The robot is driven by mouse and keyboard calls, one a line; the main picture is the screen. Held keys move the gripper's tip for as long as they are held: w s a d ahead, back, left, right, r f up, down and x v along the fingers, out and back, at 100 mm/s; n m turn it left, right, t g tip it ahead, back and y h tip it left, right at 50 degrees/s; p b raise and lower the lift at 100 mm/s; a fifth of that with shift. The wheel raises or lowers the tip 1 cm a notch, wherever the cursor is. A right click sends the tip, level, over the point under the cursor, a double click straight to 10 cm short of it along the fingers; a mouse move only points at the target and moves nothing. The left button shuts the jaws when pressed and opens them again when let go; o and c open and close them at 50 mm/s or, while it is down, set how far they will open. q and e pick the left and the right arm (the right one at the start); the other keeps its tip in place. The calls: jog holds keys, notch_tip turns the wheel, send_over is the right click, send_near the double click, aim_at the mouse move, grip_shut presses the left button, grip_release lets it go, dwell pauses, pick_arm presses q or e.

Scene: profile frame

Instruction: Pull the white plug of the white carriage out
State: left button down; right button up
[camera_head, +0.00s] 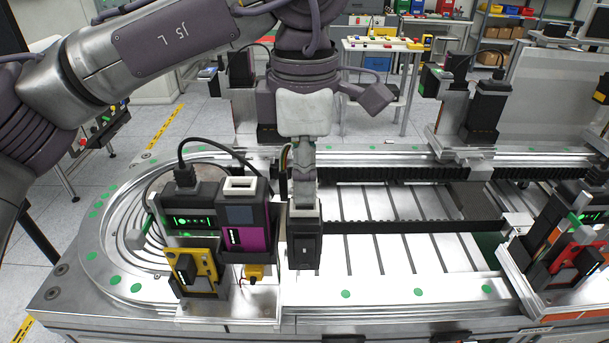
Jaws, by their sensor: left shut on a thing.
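The white carriage (240,306) stands at the front left on the track, with a pale base plate. It carries black boxes with green lights (187,222), a black and magenta module (245,230) with a pale socket-like piece (240,184) on top, and a yellow bracket (198,265). My left gripper (304,208) points down just right of the module. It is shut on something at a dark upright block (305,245). I cannot tell whether this is the white plug, as the fingers blend with it. My right gripper is not in view.
Another carriage (570,240) with black and red parts stands at the right. More carriages (485,105) stand along the back rail. The white slatted bed (400,240) right of the gripper is clear.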

pick_arm(q)
jog(key=shift+r, duration=0.35)
jog(key=shift+r, duration=0.1)
jog(key=shift+r+p, duration=1.3)
jog(key=shift+r, duration=0.1)
jog(key=shift+r, duration=0.1)
